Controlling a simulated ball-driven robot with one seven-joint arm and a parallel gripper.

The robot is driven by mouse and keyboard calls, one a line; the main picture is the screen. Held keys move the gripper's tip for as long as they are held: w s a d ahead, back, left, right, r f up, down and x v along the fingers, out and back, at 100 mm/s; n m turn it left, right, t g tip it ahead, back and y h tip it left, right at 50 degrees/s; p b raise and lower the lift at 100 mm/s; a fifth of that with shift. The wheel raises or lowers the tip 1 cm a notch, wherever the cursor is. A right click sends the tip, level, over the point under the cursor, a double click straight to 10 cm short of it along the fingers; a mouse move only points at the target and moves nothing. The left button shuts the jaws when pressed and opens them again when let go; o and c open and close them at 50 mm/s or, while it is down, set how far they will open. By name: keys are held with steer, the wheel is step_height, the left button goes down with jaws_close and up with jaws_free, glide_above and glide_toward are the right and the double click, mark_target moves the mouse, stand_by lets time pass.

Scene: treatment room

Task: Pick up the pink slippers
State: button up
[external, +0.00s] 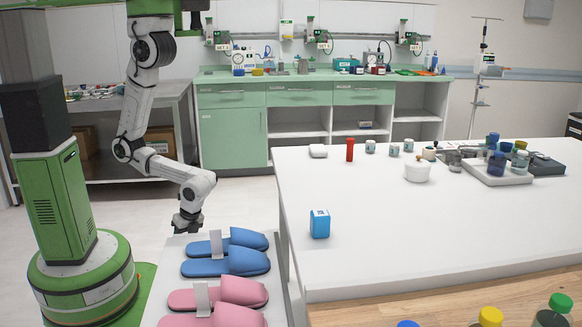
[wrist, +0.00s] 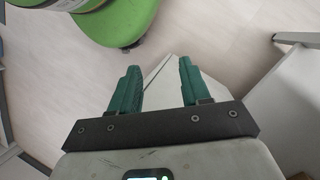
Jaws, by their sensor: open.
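The pink slippers lie side by side at the near end of a low white bench in the external view. One pink slipper (external: 243,290) is whole in view, with a white upright tag at its left part. The nearer pink slipper (external: 235,317) is cut off by the bottom edge. My gripper (external: 188,228) hangs at the far left end of the bench, beyond the blue slippers and apart from the pink ones. In the wrist view my gripper (wrist: 158,68) has its two green fingers spread with nothing held between them. No slipper shows in the wrist view.
A pair of blue slippers (external: 228,262) lies between my gripper and the pink pair. A large white table (external: 420,230) with a blue box (external: 320,223) stands to the right of the bench. Open floor (wrist: 75,75) shows in the wrist view.

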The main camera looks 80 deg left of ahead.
mark_target(201, 295)
steer(key=s+a+m+g+y+p, duration=0.1)
steer(key=s+a+m+y+p, duration=0.15)
steer(key=s+m, duration=0.35)
steer(key=s+d+r+m+g+h+p, duration=0.3)
steer(key=s+d+m, duration=0.4)
steer(key=s+d, duration=0.9)
steer(key=w+d+r+n+t+h+b, duration=0.1)
steer(key=w+d+r, duration=0.2)
steer(key=w+d, duration=0.4)
steer(key=w+d+r+n+t+h+b, duration=0.1)
steer(key=w+d+r+b, duration=0.1)
steer(key=w+d+r, duration=0.2)
steer(key=w+d+r+n+t+h+b, duration=0.1)
steer(key=w+d+r, duration=0.3)
steer(key=w+d, duration=0.6)
steer(key=shift+d+n+h+b, duration=0.45)
steer(key=shift+d+h, duration=0.1)
steer(key=shift+d, duration=0.9)
steer(key=w+d+r+n+t+y+p, duration=0.15)
steer(key=w+d+r+t, duration=0.3)
steer(key=w+r, duration=0.7)
steer(key=f, duration=0.4)
steer(key=d+f, duration=0.1)
steer(key=f, duration=0.3)
steer(key=w+f, duration=0.1)
steer(key=f, duration=0.3)
steer(key=shift+d, duration=0.25)
